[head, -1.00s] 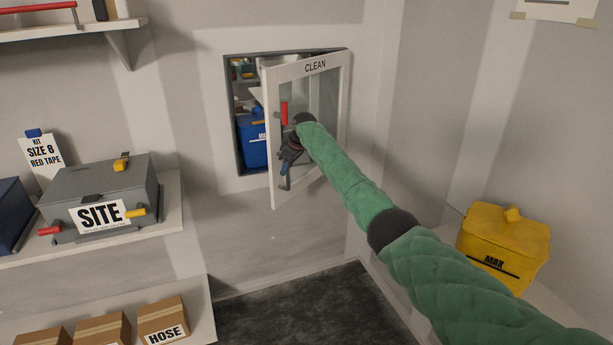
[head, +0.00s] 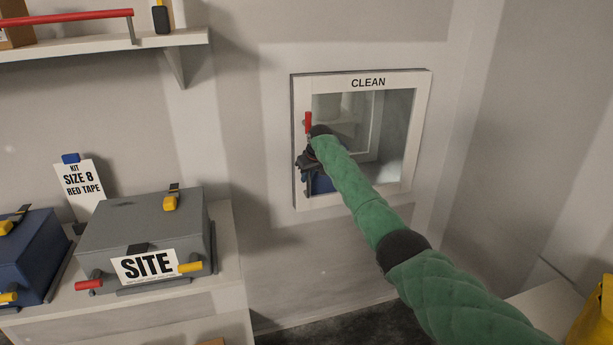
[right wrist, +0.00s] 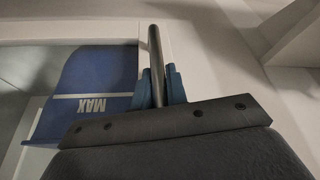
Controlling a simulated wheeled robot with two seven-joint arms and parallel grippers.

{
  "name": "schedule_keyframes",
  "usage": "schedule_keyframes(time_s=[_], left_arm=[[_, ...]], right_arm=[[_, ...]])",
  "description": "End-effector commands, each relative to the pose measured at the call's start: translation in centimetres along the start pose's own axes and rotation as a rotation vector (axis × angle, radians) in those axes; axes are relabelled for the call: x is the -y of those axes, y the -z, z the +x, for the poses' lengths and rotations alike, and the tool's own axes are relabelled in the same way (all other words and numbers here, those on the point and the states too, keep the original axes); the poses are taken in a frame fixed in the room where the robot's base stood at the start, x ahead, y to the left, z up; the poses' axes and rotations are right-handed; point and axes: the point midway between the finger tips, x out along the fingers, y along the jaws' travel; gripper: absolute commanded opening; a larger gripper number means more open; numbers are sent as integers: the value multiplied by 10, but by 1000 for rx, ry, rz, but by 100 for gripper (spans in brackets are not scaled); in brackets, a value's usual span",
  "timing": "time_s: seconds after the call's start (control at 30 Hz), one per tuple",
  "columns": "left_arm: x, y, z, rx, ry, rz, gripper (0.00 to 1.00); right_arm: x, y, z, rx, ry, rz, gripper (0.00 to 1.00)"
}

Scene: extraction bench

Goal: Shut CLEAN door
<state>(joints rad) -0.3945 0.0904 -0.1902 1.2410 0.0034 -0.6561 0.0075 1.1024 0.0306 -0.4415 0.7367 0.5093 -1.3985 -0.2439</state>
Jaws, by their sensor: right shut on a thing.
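The CLEAN door (head: 420,130) is a white-framed glass door in the wall in the head view. It sits flat or nearly flat against its opening; a small gap at its left edge cannot be ruled out. Its upright handle, with a red end (head: 308,121), is at the door's left edge. My right gripper (head: 306,161) is at this handle, partly hidden by my green-sleeved arm. In the right wrist view the blue fingertips (right wrist: 159,86) are shut around the grey handle bar (right wrist: 155,48). My left gripper is not in view.
A blue MAX box (right wrist: 95,82) shows behind the glass. A grey SITE case (head: 145,225) and a blue case (head: 30,255) stand on a shelf at left. A shelf with a red bar (head: 70,19) is above. A yellow box (head: 597,325) is at lower right.

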Motion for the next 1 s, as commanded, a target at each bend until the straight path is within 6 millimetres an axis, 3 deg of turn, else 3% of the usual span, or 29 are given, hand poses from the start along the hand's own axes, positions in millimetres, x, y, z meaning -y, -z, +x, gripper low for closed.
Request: schedule_keyframes(time_s=[0.5, 0.53, 0.63, 1.0], left_arm=[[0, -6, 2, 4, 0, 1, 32], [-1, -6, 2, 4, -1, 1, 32], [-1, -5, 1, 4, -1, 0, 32], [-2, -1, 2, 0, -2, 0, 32]], right_arm=[[-3, 5, -6, -15, -6, -1, 0], [-3, 5, -6, -15, -6, -2, 20], [-3, 4, -5, -13, -5, -2, 36], [-2, 1, -1, -6, -3, -1, 36]])
